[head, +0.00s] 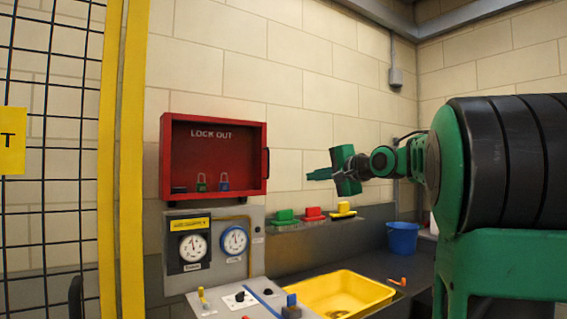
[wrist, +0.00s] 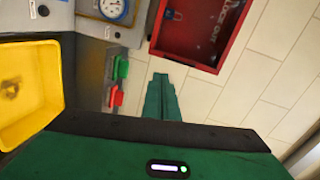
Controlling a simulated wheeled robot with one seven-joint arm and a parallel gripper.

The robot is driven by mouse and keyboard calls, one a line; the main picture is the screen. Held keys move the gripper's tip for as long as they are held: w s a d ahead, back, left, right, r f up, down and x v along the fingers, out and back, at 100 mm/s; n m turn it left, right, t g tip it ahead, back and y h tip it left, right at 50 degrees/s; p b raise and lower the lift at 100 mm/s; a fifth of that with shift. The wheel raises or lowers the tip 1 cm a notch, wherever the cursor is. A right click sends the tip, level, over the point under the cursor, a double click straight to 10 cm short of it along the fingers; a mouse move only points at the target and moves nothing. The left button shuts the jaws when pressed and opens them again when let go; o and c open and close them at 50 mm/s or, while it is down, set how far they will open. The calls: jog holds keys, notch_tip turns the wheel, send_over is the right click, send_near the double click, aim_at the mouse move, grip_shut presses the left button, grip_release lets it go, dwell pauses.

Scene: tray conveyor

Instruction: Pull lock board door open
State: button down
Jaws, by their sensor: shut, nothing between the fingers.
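The red lock board (head: 213,119) hangs on the wall with LOCK OUT lettering inside. A green padlock (head: 201,183), a blue padlock (head: 224,182) and a dark item (head: 179,189) sit along its bottom. Its interior shows; I cannot tell whether a clear door covers the front. A red edge (head: 264,158) runs down its right side. In the wrist view the board (wrist: 193,58) is upper right, beyond the fingertips. My gripper (head: 310,175) is shut and empty, right of the board and apart from it. Its closed green fingers also show in the wrist view (wrist: 160,80).
Below the board is a grey gauge panel (head: 257,268). Green (head: 286,216), red (head: 313,213) and yellow (head: 343,209) items sit on a ledge beneath my gripper. A yellow tray (head: 370,285) and a blue bucket (head: 402,238) are lower. A yellow post (head: 133,160) and mesh fence stand left.

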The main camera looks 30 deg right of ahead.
notch_tip(320, 180, up, 5)
jog(key=t+y, duration=0.1)
jog(key=w+a, duration=0.1)
jog(key=w, duration=0.9)
jog(key=shift+m+t, duration=0.3)
jog(key=shift+s+a+r, duration=0.1)
jog(key=shift+s+a, duration=0.15)
jog(key=shift+a, duration=0.35)
jog(key=shift+s+a+r, duration=0.1)
jog(key=shift+s+a, duration=0.2)
jog(key=shift+a, duration=0.35)
jog(key=shift+s+a, duration=0.25)
jog(key=shift+a, duration=0.35)
